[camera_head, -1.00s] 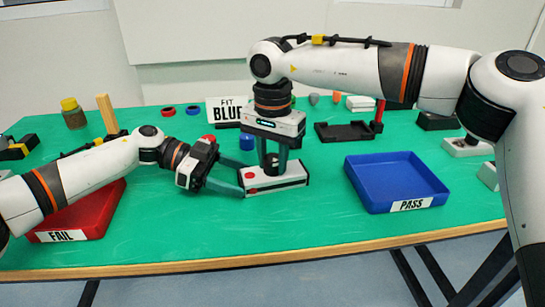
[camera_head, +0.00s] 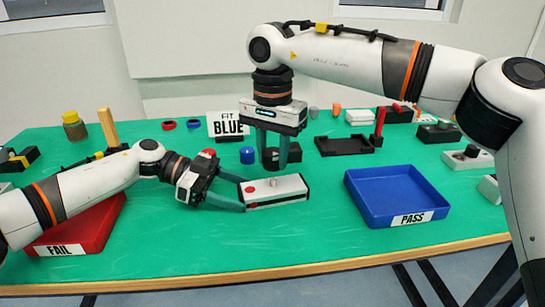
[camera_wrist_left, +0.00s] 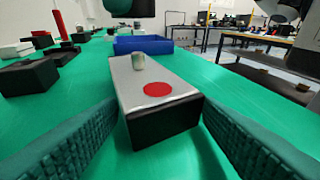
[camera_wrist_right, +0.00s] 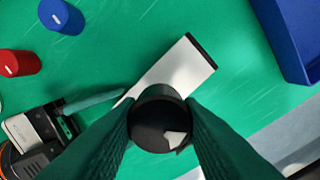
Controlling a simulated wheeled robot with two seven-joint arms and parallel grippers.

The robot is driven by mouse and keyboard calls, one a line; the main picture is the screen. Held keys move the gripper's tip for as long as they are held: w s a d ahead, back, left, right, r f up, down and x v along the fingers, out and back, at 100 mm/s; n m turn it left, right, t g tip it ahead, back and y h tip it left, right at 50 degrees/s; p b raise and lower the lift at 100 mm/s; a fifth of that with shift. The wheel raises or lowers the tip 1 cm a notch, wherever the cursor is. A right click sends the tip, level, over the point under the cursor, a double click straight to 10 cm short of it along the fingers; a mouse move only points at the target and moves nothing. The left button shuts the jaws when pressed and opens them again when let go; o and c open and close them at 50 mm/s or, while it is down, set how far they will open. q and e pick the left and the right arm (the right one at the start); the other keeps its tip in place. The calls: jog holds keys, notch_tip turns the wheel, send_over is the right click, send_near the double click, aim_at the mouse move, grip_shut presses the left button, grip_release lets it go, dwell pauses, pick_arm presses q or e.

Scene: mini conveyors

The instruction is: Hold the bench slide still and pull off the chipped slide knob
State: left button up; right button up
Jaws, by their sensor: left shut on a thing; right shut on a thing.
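The bench slide (camera_head: 290,192) is a pale block with dark ends and a red dot, lying on the green bench. My left gripper (camera_head: 243,197) is shut on its near left end; in the left wrist view the fingers flank the slide's dark end (camera_wrist_left: 165,127). A bare pale post (camera_wrist_left: 138,62) stands up from the slide's top. My right gripper (camera_head: 272,160) is shut on the black slide knob (camera_wrist_right: 160,112), above the post and apart from it. In the right wrist view the knob shows a pale chipped patch.
A blue knob (camera_head: 247,155) and a red knob (camera_wrist_right: 18,63) stand behind the slide, near the "FIT BLUE" sign (camera_head: 226,124). The blue PASS tray (camera_head: 436,212) is at right, the red FAIL tray (camera_head: 42,247) at left. Bench between slide and PASS tray is clear.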

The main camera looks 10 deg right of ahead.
pick_arm(q)
jog(key=o, duration=0.8)
jog(key=shift+o, duration=0.2)
jog(key=shift+a, duration=0.1)
